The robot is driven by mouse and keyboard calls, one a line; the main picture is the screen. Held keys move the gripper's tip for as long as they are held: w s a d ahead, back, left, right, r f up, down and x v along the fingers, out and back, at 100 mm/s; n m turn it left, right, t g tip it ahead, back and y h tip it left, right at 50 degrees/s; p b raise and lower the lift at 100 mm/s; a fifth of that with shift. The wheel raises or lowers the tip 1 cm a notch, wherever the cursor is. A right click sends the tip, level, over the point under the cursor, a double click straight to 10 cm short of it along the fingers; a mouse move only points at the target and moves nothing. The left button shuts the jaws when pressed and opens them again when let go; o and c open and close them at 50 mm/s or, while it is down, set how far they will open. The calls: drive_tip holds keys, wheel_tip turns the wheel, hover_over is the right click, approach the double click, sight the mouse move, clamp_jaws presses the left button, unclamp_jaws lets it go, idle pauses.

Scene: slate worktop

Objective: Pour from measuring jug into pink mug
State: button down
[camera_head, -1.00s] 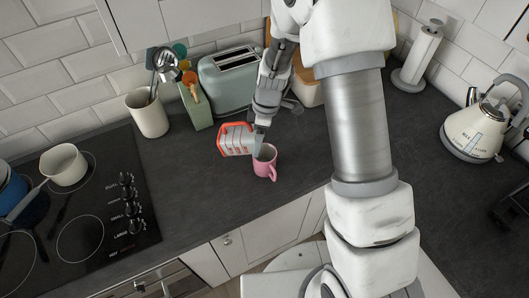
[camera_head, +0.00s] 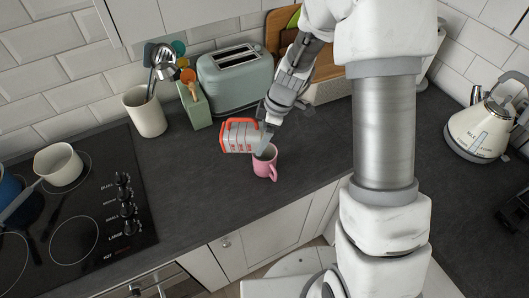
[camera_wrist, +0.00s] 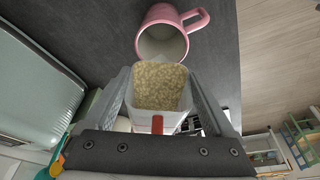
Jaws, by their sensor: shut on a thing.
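The measuring jug (camera_head: 240,136) has clear walls with red markings and a red-orange rim or handle. It is tilted far over, nearly on its side, just above and left of the pink mug (camera_head: 265,163). The mug stands upright on the worktop with its handle to the right. My gripper (camera_head: 268,115) is shut on the jug. In the wrist view the jug (camera_wrist: 158,122) sits between my fingers, filled with tan grains (camera_wrist: 161,85), its mouth close to the mug (camera_wrist: 163,42). The visible inside of the mug looks empty, though its near part is hidden by the jug.
A green toaster (camera_head: 236,75) and a utensil pot (camera_head: 146,112) stand along the wall behind. A hob (camera_head: 75,215) with pans is at left, a kettle (camera_head: 481,130) at right. The worktop in front of the mug is clear.

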drive_tip(key=shift+d+y+b, duration=0.25)
drive_tip(key=shift+y+b, duration=0.15)
drive_tip(key=shift+b, duration=0.25)
drive_tip(key=shift+s+d+f+t+y+b, duration=0.25)
drive_tip(key=shift+y+b, duration=0.45)
drive_tip(key=shift+b, duration=1.85)
drive_tip(key=shift+w+d+f+y+b, duration=0.15)
drive_tip(key=shift+d+y+b, duration=0.4)
drive_tip(key=shift+b, duration=2)
drive_tip(key=shift+s+d+f+t+y+b, duration=0.15)
drive_tip(key=shift+y+b, duration=0.7)
drive_tip(key=shift+b, duration=1.7)
drive_tip(key=h+p, duration=0.1)
drive_tip(key=p, duration=0.3)
drive_tip(key=a+h+p, duration=0.1)
drive_tip(key=p, duration=0.3)
drive_tip(key=r+h+p, duration=0.1)
drive_tip(key=p, duration=0.3)
drive_tip(key=shift+w+a+g+p, duration=0.15)
drive_tip(key=shift+a+g+p, duration=0.15)
drive_tip(key=p, duration=0.1)
drive_tip(key=h+p, duration=0.1)
drive_tip(key=p, duration=0.1)
drive_tip(key=shift+a+r, duration=0.2)
drive_tip(key=shift+r, duration=0.1)
